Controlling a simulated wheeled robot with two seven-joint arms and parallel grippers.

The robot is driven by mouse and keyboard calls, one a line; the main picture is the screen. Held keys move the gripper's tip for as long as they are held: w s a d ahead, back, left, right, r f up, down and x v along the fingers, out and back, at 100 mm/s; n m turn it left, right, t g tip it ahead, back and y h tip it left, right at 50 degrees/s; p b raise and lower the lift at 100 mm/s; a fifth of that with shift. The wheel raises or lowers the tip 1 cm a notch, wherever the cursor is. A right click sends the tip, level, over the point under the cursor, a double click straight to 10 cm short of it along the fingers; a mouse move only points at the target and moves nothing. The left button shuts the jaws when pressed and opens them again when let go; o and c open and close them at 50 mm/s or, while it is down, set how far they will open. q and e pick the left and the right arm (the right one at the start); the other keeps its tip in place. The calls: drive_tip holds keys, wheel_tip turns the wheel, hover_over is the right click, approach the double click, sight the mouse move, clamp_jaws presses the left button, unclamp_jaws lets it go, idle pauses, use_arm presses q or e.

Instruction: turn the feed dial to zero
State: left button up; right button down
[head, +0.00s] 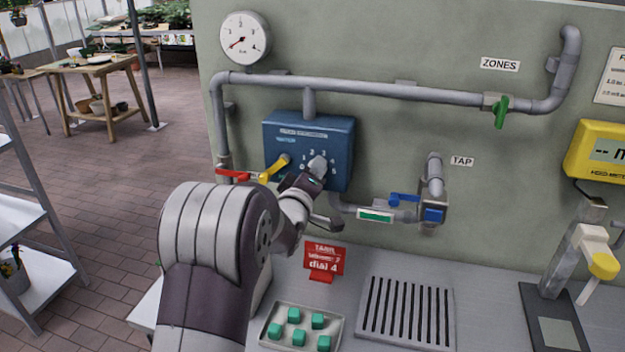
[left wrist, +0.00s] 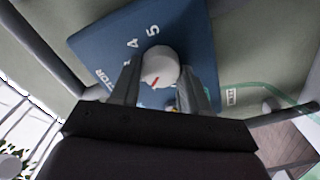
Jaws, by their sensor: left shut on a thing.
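The blue dosing box (head: 262,140) is mounted on the grey-green wall, with numbers printed around its grey feed dial (head: 318,164). My left gripper (head: 312,176) is at the dial, its arm coming up from below. In the left wrist view the gripper's fingers (left wrist: 162,84) stand on either side of the round dial (left wrist: 160,62) and are shut on it. A short red mark shows on the dial's face; I cannot tell which number it points to. The digits 4 and 5 show beside the dial there; others are hidden. My right gripper is not in view.
A yellow lever (head: 274,168) and a red handle (head: 232,175) sit left of the dial. A blue tap valve (head: 404,198) is to the right.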

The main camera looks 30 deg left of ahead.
use_arm(q)
drive_tip(key=n, duration=0.4)
drive_tip(key=n+b, duration=0.1)
drive_tip(key=n, duration=0.3)
drive_tip(key=n+b, duration=0.1)
drive_tip(key=n, duration=0.3)
drive_tip(key=shift+f, duration=0.25)
drive_tip(key=shift+n, duration=0.4)
drive_tip(key=o, duration=1)
drive_tip(key=shift+o, duration=0.2)
drive_tip(key=b+v, duration=0.1)
drive_tip(key=v, duration=1.1)
drive_tip(key=shift+s, duration=0.35)
